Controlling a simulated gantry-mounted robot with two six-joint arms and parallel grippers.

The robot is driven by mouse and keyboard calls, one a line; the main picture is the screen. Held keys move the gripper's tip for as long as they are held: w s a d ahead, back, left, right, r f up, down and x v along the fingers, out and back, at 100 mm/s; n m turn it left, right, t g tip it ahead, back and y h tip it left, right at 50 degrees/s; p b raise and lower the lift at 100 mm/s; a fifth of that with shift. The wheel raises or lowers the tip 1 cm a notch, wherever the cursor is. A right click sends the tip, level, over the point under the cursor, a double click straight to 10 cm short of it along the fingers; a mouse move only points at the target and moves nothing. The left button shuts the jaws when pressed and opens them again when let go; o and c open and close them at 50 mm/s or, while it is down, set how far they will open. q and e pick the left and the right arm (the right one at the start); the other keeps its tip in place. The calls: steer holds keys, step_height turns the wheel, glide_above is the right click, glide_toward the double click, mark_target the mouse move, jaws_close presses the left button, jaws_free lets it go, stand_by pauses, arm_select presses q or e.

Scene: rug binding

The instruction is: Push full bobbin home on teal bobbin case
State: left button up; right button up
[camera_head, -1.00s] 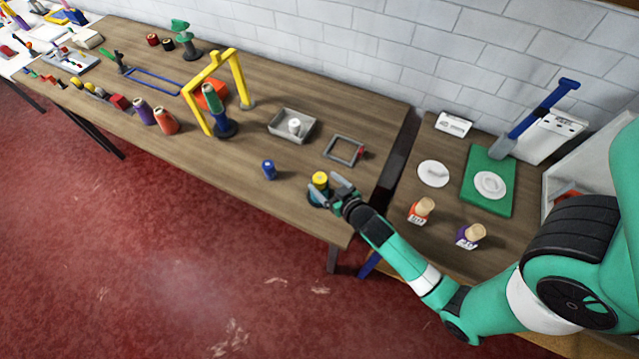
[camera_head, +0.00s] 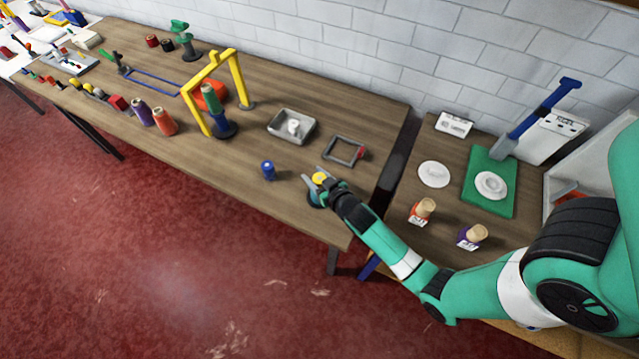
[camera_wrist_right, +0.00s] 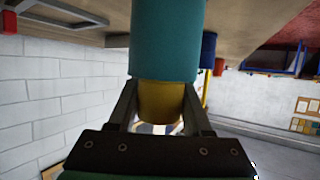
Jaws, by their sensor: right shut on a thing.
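The yellow full bobbin (camera_head: 319,177) sits at the teal bobbin case (camera_head: 313,198) near the front right of the long wooden table. My right gripper (camera_head: 324,184) is shut on the yellow bobbin. In the right wrist view the picture is upside down: the yellow bobbin (camera_wrist_right: 160,101) is between the two dark fingers, and its end meets the teal case (camera_wrist_right: 166,42). How deep the bobbin sits inside the case cannot be told. My left gripper is not in view.
A blue bobbin (camera_head: 268,170) stands left of the case. A grey tray (camera_head: 274,128) with a white piece and a grey square frame (camera_head: 331,156) lie behind. A yellow arch (camera_head: 243,75) stands further left. The table's front edge is close to the case.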

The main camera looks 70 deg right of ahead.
jaws_close()
